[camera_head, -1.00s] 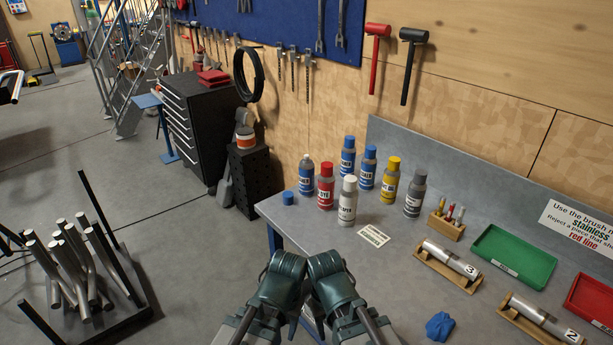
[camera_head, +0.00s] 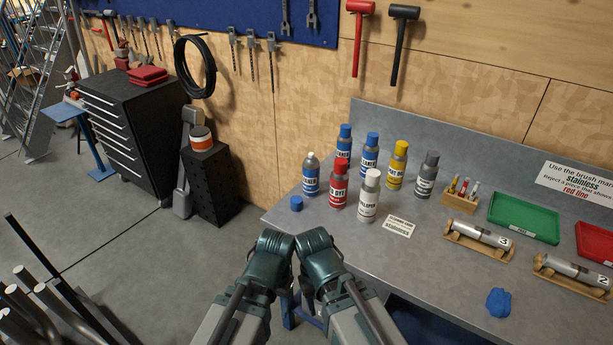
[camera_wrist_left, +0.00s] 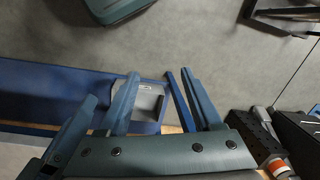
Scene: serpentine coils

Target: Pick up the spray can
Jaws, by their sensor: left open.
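Several spray cans stand upright on the grey workbench in the head view. At the left is an uncapped blue-and-white can (camera_head: 311,178), with a loose blue cap (camera_head: 296,203) beside it. Near it are a red can (camera_head: 339,184), a white can (camera_head: 368,197), two blue-capped cans (camera_head: 343,145) (camera_head: 369,155), a yellow can (camera_head: 397,165) and a dark grey can (camera_head: 427,176). My left gripper (camera_wrist_left: 152,76) is open and empty in the left wrist view, above the floor and apart from the cans. My arms cover the near left bench edge; my right jaws are not visible.
The workbench (camera_head: 440,262) also carries a marker block (camera_head: 461,200), a green tray (camera_head: 524,217), a red tray (camera_head: 597,243), numbered tubes on wooden rests (camera_head: 480,234) and a blue glove or rag (camera_head: 499,303). Steel tubes (camera_head: 30,320) stand at lower left.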

